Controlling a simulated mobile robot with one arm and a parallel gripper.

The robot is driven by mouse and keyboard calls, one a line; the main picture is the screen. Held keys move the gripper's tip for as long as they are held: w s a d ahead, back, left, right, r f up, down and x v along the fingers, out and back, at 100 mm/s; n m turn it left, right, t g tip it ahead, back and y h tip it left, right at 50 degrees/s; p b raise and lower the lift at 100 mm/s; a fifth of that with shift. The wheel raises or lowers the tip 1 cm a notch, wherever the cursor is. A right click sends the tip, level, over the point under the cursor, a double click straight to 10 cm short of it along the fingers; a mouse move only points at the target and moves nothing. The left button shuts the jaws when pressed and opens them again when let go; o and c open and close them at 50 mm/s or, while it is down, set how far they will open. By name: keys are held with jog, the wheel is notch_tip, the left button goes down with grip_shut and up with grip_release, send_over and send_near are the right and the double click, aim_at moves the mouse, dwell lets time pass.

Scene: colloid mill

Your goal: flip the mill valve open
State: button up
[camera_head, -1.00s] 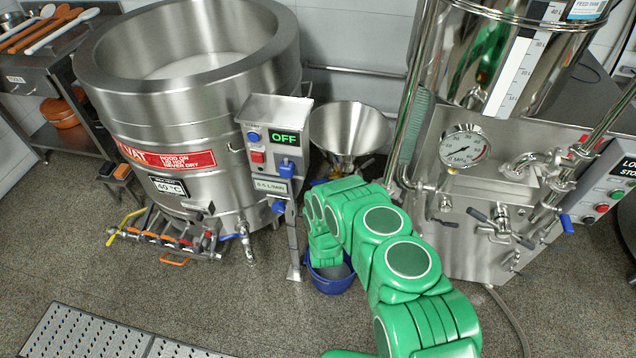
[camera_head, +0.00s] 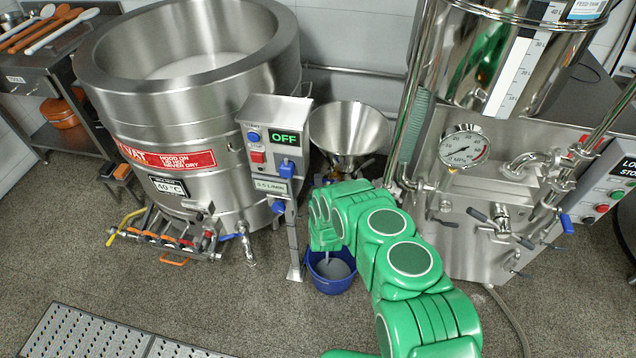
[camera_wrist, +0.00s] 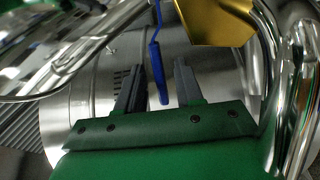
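A blue lever (camera_wrist: 156,62), which looks like the valve handle, hangs in the gap between the fingers of my gripper (camera_wrist: 160,70) in the wrist view. The fingers are open, and I see no clear contact with the lever. Above and right of it is a gold-coloured fitting (camera_wrist: 215,18). Steel housing lies behind the fingers. In the head view the steel hopper (camera_head: 348,132) shows above my green arm. The arm hides most of the mill below it, and the valve lever and my fingers cannot be made out there.
A blue bucket (camera_head: 331,272) stands on the floor below my arm's end. Left of it is a control post (camera_head: 270,135) reading OFF, then a large vat (camera_head: 190,95). A steel machine with a gauge (camera_head: 463,147) stands at right. Curved steel pipes (camera_wrist: 290,70) run close beside my gripper.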

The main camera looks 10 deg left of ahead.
jog(key=shift+w+a, duration=0.1)
jog(key=shift+w, duration=0.4)
grip_shut()
